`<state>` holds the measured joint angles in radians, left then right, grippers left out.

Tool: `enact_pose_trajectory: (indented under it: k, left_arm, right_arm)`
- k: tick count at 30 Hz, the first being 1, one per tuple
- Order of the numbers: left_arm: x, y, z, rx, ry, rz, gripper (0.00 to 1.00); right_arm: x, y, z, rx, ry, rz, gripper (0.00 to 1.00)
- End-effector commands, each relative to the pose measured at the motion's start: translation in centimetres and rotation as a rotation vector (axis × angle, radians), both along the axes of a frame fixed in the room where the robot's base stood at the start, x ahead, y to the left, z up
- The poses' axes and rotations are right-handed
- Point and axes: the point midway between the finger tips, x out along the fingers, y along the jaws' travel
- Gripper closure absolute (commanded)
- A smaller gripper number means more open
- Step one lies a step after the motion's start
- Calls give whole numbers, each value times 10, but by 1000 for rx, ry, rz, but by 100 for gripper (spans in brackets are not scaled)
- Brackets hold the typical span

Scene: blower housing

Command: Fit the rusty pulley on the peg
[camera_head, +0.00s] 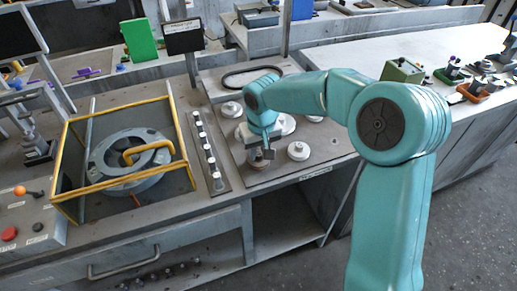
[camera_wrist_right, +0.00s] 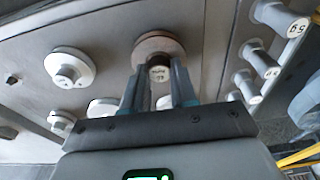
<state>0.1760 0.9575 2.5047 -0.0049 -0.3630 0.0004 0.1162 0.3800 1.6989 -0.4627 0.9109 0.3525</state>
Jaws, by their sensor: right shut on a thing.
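The rusty pulley (camera_wrist_right: 152,42) shows in the right wrist view as a brownish disc with a dark, labelled hub. My right gripper (camera_wrist_right: 158,80) has its two fingers on either side of that hub, shut on it. In the head view my right gripper (camera_head: 262,152) points down over the grey board (camera_head: 325,150) of pale pulleys, and the rusty pulley is hard to make out there. I cannot tell whether the pulley touches the board or which peg lies under it. My left gripper is not in view.
Pale pulleys stand close by, one (camera_head: 298,151) right of the gripper and another (camera_head: 231,109) behind. A strip of numbered pegs (camera_head: 209,158) runs to the left. Beyond it a yellow frame (camera_head: 79,123) surrounds a grey round housing (camera_head: 112,148). A dark belt loop (camera_head: 250,71) lies behind.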

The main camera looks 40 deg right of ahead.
Motion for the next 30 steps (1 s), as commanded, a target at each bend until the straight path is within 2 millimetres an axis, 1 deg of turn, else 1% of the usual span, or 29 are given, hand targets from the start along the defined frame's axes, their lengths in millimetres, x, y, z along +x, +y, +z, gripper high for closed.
enact_pose_trajectory:
  k: [2, 15, 24, 30]
  left_arm:
    - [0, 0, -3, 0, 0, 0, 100]
    - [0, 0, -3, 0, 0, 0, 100]
    - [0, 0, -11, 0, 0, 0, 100]
    - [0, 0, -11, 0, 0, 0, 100]
  right_arm:
    - [0, 0, -3, 0, 0, 0, 95]
    - [0, 0, -4, 0, 0, 0, 95]
    - [0, 0, -13, 0, 0, 0, 95]
    - [0, 0, -13, 0, 0, 0, 95]
